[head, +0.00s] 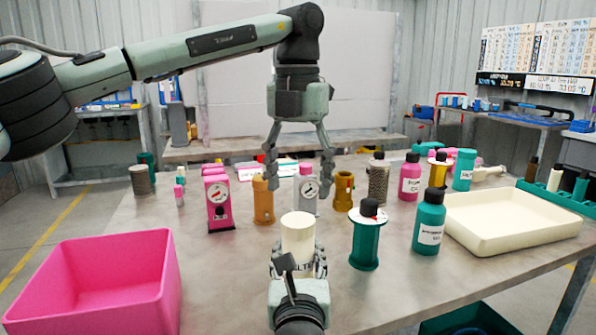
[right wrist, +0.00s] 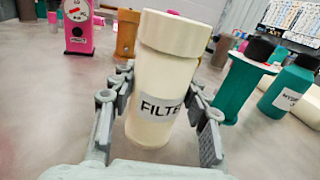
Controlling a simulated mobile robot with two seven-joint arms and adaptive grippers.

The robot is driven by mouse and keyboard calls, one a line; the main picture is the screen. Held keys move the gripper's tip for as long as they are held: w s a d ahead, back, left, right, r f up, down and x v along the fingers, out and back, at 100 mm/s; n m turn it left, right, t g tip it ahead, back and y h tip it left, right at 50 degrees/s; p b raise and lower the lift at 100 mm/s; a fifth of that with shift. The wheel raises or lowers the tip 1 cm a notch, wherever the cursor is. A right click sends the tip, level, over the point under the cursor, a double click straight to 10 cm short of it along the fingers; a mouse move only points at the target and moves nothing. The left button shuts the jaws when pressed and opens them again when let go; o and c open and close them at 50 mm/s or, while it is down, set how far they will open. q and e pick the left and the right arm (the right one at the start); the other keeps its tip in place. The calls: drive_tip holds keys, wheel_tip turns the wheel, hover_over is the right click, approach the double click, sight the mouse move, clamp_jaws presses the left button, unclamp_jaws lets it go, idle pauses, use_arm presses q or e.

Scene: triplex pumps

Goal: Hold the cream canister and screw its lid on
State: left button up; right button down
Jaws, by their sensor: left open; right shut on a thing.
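The cream canister (head: 298,248) stands upright at the near middle of the table, and its "FILTE..." label shows in the right wrist view (right wrist: 155,108). Its wide cream lid (right wrist: 175,33) sits on top of the body; I cannot tell how tightly it is screwed. The lid also shows in the head view (head: 298,220). My right gripper (head: 298,265) is shut on the canister's body, one finger on each side, below the lid. My left gripper (head: 299,178) is open and empty, pointing down above the lid and seemingly a little behind it.
A pink bin (head: 95,285) is at the near left and a cream tray (head: 510,222) at the right. A pink gauge unit (head: 217,203), an orange bottle (head: 263,200), a teal spool (head: 366,240) and a teal bottle (head: 428,222) stand around the canister.

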sight(298, 219)
use_arm(q)
drive_tip(key=n, duration=0.4)
drive_tip(key=shift+r+n, duration=0.3)
drive_tip(key=shift+r, duration=0.1)
drive_tip(key=n, duration=0.3)
drive_tip(key=shift+r+n, duration=0.25)
drive_tip(key=shift+n, duration=0.05)
drive_tip(key=shift+f, duration=4.05)
drive_tip(key=shift+c, duration=0.2)
